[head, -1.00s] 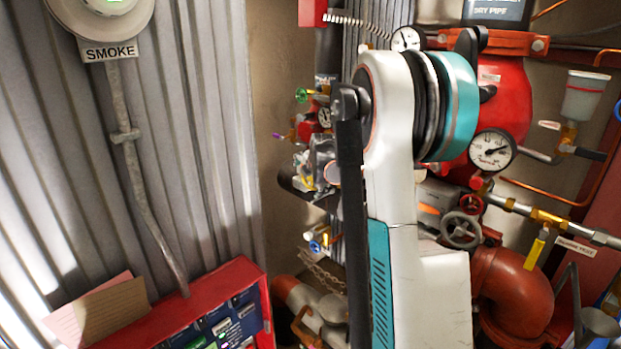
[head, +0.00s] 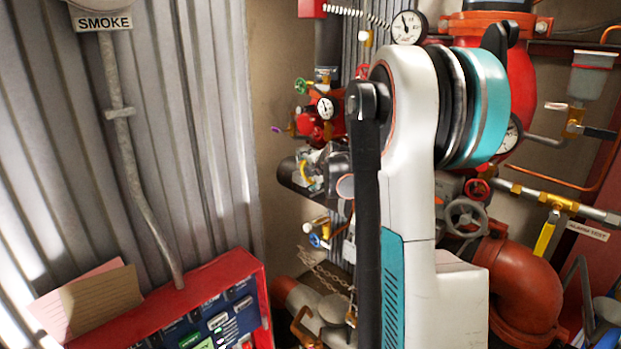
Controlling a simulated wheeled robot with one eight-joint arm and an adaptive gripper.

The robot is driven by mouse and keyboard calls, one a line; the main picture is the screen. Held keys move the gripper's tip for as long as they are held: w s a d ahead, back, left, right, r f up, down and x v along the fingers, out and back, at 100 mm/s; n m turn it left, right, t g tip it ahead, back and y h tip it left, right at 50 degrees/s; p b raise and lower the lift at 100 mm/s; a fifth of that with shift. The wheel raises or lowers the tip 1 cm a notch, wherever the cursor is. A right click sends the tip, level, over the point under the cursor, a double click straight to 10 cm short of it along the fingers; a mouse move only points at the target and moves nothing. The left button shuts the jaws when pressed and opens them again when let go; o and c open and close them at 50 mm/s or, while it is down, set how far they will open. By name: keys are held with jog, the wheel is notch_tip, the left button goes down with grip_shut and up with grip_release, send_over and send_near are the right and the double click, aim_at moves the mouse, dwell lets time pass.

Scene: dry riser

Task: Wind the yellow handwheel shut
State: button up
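A small yellow part (head: 306,172), which may be the handwheel's rim, shows by the dark pipe end left of my arm. It is too small and too covered to tell its shape. A grey and black shape (head: 322,164), which looks like my gripper, is just right of it and overlaps it in the picture. I cannot tell whether they touch or whether the fingers are open or shut. My white and teal arm hides much of what is behind it.
A red handle (head: 312,126), a green handle (head: 301,87) and a small gauge (head: 325,108) sit close above. A blue-handled valve (head: 318,240) is below. A grey handwheel (head: 465,217) and a yellow lever (head: 546,236) are right of my arm. A red panel (head: 256,275) stands lower left.

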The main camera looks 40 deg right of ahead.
jog(key=o, duration=1.1)
jog(key=shift+c, duration=0.2)
jog(key=shift+s, duration=0.1)
jog(key=v, duration=1.1)
jog(key=shift+s+a+r, duration=0.2)
jog(key=shift+s+r, duration=0.05)
